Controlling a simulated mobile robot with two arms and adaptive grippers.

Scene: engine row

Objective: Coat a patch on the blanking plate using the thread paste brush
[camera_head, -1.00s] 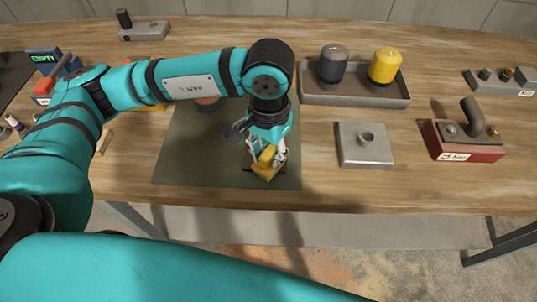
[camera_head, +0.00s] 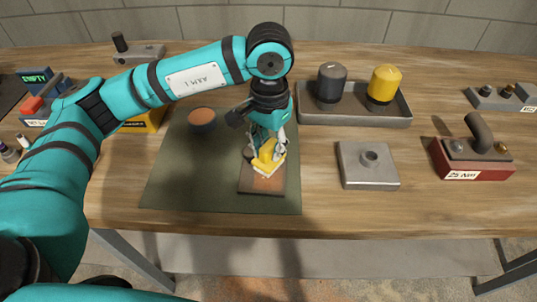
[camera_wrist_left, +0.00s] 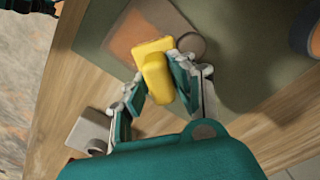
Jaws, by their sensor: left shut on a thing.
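My left gripper (camera_head: 266,150) is shut on the yellow thread paste brush (camera_head: 265,160), above the far part of the blanking plate (camera_head: 262,191). The plate is a dark flat rectangle lying on the green mat, with an orange-brown patch on its face. In the left wrist view the brush (camera_wrist_left: 155,66) sits between the fingertips (camera_wrist_left: 160,82), over the plate (camera_wrist_left: 165,16). The brush's working end is hidden, so I cannot tell whether it touches the plate. A dark round pot (camera_head: 202,119) with an orange-brown top stands on the mat's far left. My right gripper is not in view.
The green mat (camera_head: 180,185) is clear left of the plate. A grey block with a stub (camera_head: 369,175) and a red block marked 25 Nm (camera_head: 470,160) stand right. A grey tray (camera_head: 355,118) holds a black and a yellow canister behind.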

